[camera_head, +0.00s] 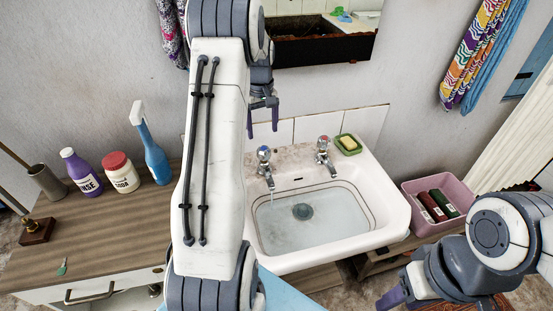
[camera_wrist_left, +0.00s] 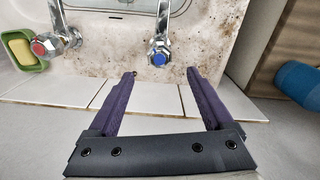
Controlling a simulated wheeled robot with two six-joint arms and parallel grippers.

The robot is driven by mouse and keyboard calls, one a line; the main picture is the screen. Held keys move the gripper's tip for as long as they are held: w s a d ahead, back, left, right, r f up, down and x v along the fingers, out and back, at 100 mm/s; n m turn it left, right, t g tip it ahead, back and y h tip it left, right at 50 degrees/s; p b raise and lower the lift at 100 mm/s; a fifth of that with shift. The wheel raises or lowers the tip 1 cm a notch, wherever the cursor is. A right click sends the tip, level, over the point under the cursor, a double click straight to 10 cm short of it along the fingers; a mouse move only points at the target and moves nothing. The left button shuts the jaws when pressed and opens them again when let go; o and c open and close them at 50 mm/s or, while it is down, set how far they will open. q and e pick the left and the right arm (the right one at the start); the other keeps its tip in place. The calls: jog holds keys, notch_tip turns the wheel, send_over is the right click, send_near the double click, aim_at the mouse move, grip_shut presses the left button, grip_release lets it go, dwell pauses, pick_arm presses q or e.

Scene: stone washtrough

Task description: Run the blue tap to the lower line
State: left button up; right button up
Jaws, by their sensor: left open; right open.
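The blue-topped tap (camera_head: 263,154) stands at the back left of the white sink (camera_head: 390,212). The red-topped tap (camera_head: 323,145) stands to its right. Water (camera_head: 290,230) lies in the basin, with the drain (camera_head: 302,211) visible through it. My left gripper (camera_head: 263,117) is open and empty, above and behind the blue tap. In the left wrist view the blue knob (camera_wrist_left: 158,58) shows just beyond the open fingertips (camera_wrist_left: 161,74). My right gripper (camera_head: 388,300) is low at the right, partly cut off.
A yellow soap in a green dish (camera_head: 348,146) sits at the sink's back right corner. A pink bin (camera_head: 437,190) with bottles stands right of the sink. A blue spray bottle (camera_head: 153,150), a white jar (camera_head: 121,172) and a purple bottle (camera_head: 80,172) stand on the wooden counter (camera_head: 110,232).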

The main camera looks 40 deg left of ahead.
aim_at(263, 148)
pick_arm(q)
notch_tip(263, 148, down, 8)
jog(key=shift+f+p, duration=0.15)
jog(key=shift+p, duration=0.3)
grip_shut()
